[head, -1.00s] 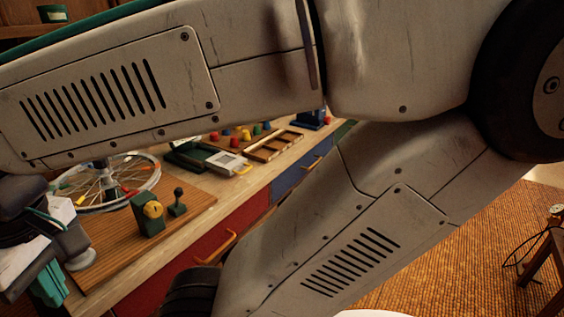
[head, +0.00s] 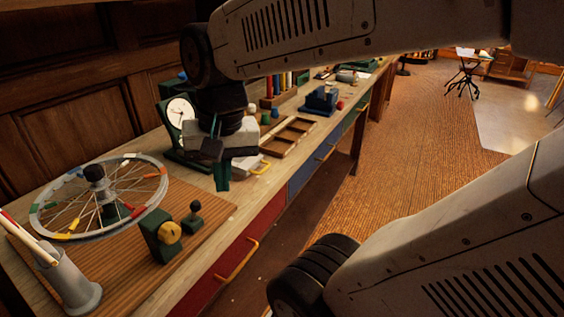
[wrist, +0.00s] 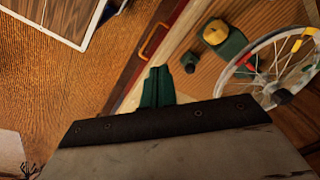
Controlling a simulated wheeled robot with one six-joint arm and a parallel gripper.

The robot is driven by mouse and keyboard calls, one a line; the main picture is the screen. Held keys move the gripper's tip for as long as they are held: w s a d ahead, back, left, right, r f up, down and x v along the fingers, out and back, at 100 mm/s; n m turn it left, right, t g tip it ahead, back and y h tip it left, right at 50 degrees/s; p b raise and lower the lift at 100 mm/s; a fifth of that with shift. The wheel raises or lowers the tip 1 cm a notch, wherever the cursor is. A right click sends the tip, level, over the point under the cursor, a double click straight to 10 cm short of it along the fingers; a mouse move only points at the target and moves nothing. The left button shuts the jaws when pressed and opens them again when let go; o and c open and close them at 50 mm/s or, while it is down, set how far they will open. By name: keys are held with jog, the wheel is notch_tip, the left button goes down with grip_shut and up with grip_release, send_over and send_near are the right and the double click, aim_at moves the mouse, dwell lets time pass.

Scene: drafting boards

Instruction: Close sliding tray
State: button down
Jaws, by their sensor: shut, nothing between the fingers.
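A pale sliding tray with a yellow handle (head: 262,168) sticks out toward the bench front from beneath a green clock unit (head: 180,118); my gripper partly hides it. My gripper (head: 222,184) hangs in front of the tray's left side in the head view, its green fingers together and empty, pointing down. I cannot tell whether it touches the tray. In the wrist view, the gripper (wrist: 158,75) shows over the bench's front edge, and the tray is not visible there.
A spoked wheel (head: 62,212), a green block with a yellow knob (head: 160,238) and a small dark knob (head: 194,215) stand on the bench at left. A wooden compartment tray (head: 303,125) lies right of the sliding tray. Red (head: 262,226) and blue (head: 303,178) drawer fronts are below.

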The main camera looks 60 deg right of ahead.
jog(key=w+d+f+m+t, duration=0.1)
jog(key=w+d+f+m, duration=0.15)
jog(key=d+m, duration=1.05)
jog(key=w+d+f+m, duration=0.1)
jog(key=d+f+m, duration=0.2)
jog(key=d+m, duration=1.1)
jog(key=w+f, duration=0.1)
jog(key=f, duration=0.2)
jog(key=w+f, duration=0.2)
jog(key=f, duration=0.1)
jog(key=w+f, duration=0.2)
jog(key=f, duration=0.2)
jog(key=shift+a+f, duration=0.1)
jog(key=shift+a, duration=0.2)
jog(key=shift+w, duration=0.35)
jog(key=shift+w, duration=0.1)
